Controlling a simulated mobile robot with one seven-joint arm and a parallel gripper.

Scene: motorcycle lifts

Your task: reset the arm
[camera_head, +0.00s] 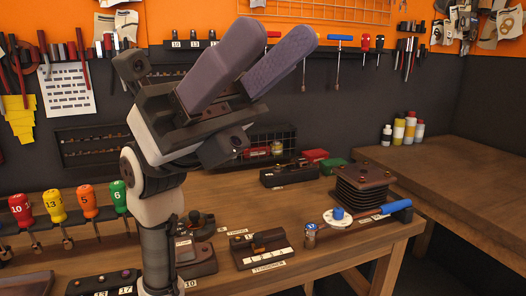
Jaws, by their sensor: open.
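My gripper (277,50) is raised high in the middle of the head view, above the wooden workbench (330,252). Its two purple-grey fingers point up and to the right. They stand apart with a gap between them, and nothing shows between them. My arm rises from the bottom of the picture, left of the middle, and hides part of the bench and wall behind it. The gripper touches nothing that I can see.
Numbered screwdrivers (55,205) stand in a rack at the left. A dark finned block (362,190), a blue-handled tool (397,207) and a small battery-like cylinder (310,236) are at the right of the bench. Bottles (410,128) stand on the right-hand bench, otherwise mostly clear.

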